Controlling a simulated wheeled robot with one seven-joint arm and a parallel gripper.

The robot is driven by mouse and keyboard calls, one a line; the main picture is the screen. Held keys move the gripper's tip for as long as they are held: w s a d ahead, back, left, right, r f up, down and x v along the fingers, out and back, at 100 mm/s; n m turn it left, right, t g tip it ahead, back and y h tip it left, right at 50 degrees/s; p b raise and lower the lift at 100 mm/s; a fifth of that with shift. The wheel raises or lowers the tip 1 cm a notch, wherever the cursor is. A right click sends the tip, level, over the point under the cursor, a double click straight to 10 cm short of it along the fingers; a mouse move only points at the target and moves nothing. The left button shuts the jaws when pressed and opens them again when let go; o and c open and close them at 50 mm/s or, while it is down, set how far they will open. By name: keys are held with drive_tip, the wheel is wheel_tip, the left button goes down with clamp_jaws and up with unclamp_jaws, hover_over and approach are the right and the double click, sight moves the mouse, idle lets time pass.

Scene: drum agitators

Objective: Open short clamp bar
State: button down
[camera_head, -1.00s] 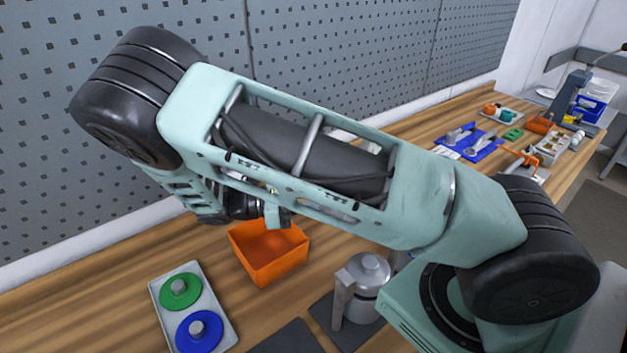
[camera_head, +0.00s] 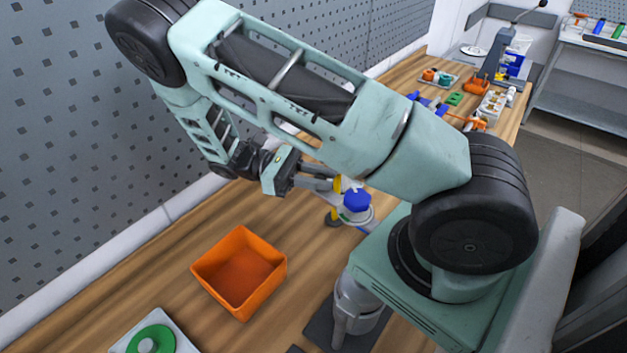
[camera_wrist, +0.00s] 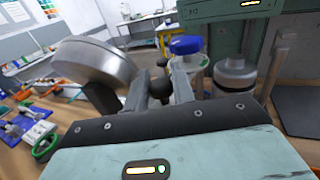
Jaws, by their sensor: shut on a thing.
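My gripper (camera_head: 322,184) reaches out to the right beneath my arm in the head view. In the wrist view its two fingers (camera_wrist: 160,84) are closed around a black ball-shaped knob (camera_wrist: 159,89). I take this knob to be a handle of the short clamp bar; the bar itself is mostly hidden by the fingers. A grey metal drum (camera_wrist: 98,62) is tilted just left of the fingers. A vessel with a blue lid (camera_head: 356,203) stands just beyond the fingertips; its lid also shows in the wrist view (camera_wrist: 186,45). A yellow part (camera_head: 340,184) is beside it.
An orange open box (camera_head: 211,284) stands on the wooden bench nearer the front. A tray with a green disc (camera_head: 152,341) is at the bottom left. A grey metal canister (camera_head: 357,302) stands on a dark mat. The pegboard wall (camera_head: 60,150) runs behind the bench.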

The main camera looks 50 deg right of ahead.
drive_tip(key=shift+d, duration=0.1)
idle(0.3)
drive_tip(key=c, duration=1.2)
unclamp_jaws()
